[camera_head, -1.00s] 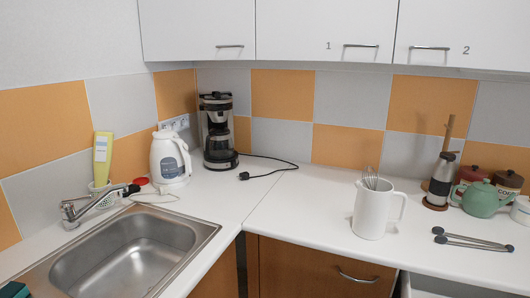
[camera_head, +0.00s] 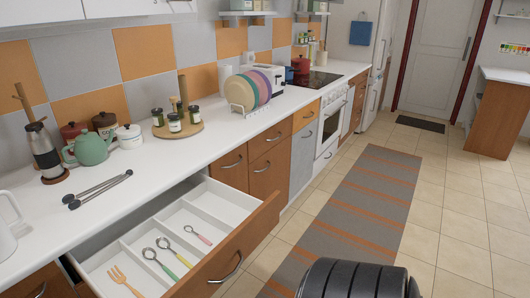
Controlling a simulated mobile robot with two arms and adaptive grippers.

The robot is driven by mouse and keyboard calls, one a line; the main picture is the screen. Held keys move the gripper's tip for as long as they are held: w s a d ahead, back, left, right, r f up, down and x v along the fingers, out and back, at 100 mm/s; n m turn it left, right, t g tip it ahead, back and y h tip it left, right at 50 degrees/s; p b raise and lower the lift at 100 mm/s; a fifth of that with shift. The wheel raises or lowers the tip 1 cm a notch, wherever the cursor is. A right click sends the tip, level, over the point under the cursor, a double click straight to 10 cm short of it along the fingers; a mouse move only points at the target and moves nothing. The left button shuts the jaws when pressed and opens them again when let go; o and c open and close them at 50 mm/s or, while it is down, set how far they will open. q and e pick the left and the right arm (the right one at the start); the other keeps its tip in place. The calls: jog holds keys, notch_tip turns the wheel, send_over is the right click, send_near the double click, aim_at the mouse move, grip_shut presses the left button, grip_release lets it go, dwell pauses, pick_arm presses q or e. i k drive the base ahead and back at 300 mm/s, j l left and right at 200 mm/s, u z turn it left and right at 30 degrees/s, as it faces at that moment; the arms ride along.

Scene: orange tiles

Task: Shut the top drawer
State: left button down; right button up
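The top drawer (camera_head: 262,218) stands pulled far out from under the white counter, in the lower middle of the head view. Its front is brown wood with a metal bar handle (camera_head: 228,268). Neither of my grippers shows in the view.
Tongs (camera_head: 97,190) lie on the counter above the drawer. A teapot (camera_head: 88,149), a round spice tray (camera_head: 178,130) and a plate rack (camera_head: 243,106) stand behind. A dark rounded object (camera_head: 358,280) is at the bottom edge.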

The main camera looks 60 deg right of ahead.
aim_at(235, 222)
jog(key=z, duration=1.65)
